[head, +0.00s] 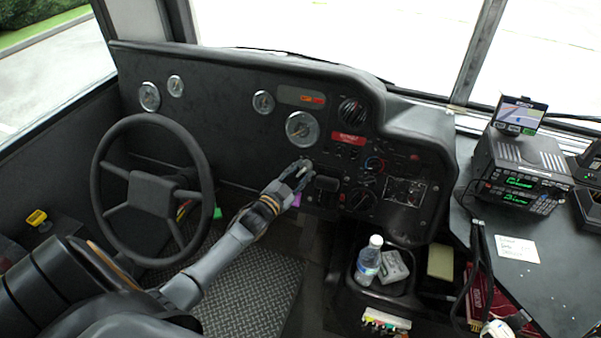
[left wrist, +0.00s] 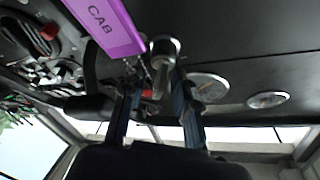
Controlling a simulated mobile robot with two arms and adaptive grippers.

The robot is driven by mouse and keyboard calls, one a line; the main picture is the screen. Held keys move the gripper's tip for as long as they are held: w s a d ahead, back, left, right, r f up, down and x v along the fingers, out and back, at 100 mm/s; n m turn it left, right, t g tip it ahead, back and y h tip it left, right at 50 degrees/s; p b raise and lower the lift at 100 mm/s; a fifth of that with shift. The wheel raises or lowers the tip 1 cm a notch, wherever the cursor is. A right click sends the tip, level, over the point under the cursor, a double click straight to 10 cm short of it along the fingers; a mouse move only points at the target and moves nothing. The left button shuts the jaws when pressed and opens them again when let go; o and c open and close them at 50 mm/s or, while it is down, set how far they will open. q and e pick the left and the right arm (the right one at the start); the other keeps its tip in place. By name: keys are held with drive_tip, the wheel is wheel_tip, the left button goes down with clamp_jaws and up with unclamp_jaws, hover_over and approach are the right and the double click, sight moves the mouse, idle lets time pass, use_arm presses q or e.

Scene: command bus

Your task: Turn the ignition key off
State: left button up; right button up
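The ignition key (left wrist: 163,62) is a grey metal piece in the dark dashboard, seen in the left wrist view. A purple tag (left wrist: 110,24) reading CAB hangs from it on a small chain. In the head view the tag (head: 297,200) shows just below my left gripper (head: 301,170), which hides most of the key. In the left wrist view my left gripper (left wrist: 157,102) has its two dark fingers apart, one on each side of the key. The right finger looks close to the key; I cannot tell whether it touches.
The steering wheel (head: 152,190) stands left of my left arm. Gauges, knobs and a red label (head: 347,138) surround the key area on the dashboard (head: 220,110). A bottle (head: 369,260) stands in a tray at lower right. A radio unit (head: 522,165) sits farther right.

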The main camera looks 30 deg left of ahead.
use_arm(q)
drive_tip(key=shift+c, duration=0.2)
use_arm(e)
drive_tip(key=shift+d, duration=0.1)
use_arm(q)
clamp_jaws()
use_arm(e)
drive_tip(key=shift+d, duration=0.3)
